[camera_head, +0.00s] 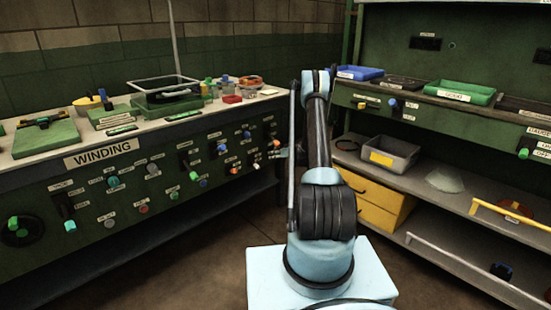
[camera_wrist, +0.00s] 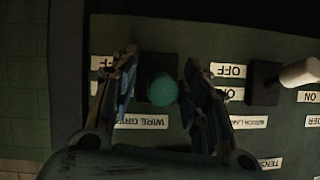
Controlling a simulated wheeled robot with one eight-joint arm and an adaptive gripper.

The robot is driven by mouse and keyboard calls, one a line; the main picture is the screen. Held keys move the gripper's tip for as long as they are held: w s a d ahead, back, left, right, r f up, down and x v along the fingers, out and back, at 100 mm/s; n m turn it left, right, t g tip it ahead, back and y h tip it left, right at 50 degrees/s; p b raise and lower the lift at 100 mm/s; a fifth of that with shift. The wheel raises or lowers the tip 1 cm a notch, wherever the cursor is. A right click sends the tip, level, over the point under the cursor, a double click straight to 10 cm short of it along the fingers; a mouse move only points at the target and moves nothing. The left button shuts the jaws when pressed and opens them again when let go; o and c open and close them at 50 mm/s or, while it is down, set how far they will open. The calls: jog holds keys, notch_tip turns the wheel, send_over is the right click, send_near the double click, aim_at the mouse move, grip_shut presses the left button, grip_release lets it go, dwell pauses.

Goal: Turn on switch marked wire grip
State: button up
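The wire grip switch is a round teal knob (camera_wrist: 162,89) on a dark base, above an upside-down plate reading WIRE GRIP (camera_wrist: 141,121) in the wrist view. My gripper (camera_wrist: 158,68) is open, with one finger on each side of the knob. A dark gap shows between the knob and the left finger; the right finger is very close, and I cannot tell if it touches. Small white plates beside the switch are partly hidden by the fingers, so its position is unclear.
A neighbouring switch with a cream handle (camera_wrist: 299,73) stands right of my gripper, with an OFF plate (camera_wrist: 228,70) between. The green WINDING bench (camera_head: 60,172) carries many other knobs. Shelves with a grey bin (camera_head: 390,153) stand at the right. Floor between is clear.

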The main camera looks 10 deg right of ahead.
jog(key=shift+s+d, duration=0.1)
jog(key=v, duration=1.1)
jog(key=shift+s+d, duration=0.25)
jog(key=shift+r, duration=0.1)
jog(key=s+d+m+y, duration=0.2)
jog(key=s+d+m, duration=0.2)
jog(key=d+m, duration=0.15)
jog(key=shift+m+t, duration=0.4)
jog(key=shift+m, duration=0.05)
jog(key=x, duration=1.7)
jog(key=shift+s+a, duration=0.15)
jog(key=shift+a, duration=0.25)
